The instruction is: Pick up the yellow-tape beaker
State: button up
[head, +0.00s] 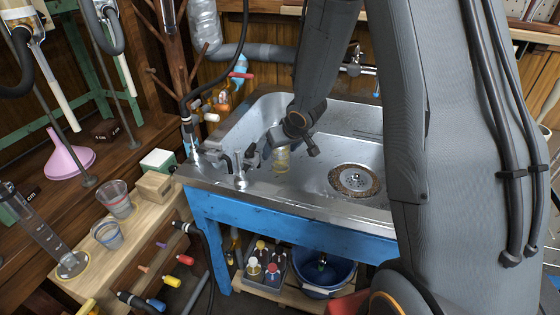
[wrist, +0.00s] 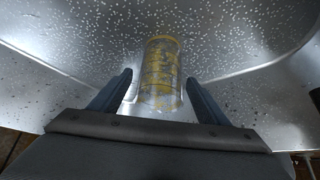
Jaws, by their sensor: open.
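The yellow-tape beaker (head: 281,158) is a clear beaker with yellow bands, inside the metal sink near its left part. It also shows in the wrist view (wrist: 161,70), in front of my gripper and roughly centred between the fingers. My gripper (wrist: 158,90) is open, with one finger on each side of the beaker's near end. Visible gaps lie between the fingers and the beaker. In the head view my gripper (head: 281,143) is right at the beaker and partly hides it.
The sink (head: 335,205) has a raised rim, a drain (head: 355,181) to the right and a tap (head: 240,170) at its left edge. Two other beakers (head: 117,199) (head: 107,235) and a tall cylinder (head: 55,245) stand on the wooden bench. A pink funnel (head: 68,158) is at far left.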

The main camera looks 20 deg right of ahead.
jog(key=shift+c, duration=0.3)
jog(key=c, duration=1.2)
notch_tip(320, 180, up, 10)
jog(key=p, duration=0.8)
jog(key=shift+p, duration=0.3)
jog(key=shift+r, duration=0.1)
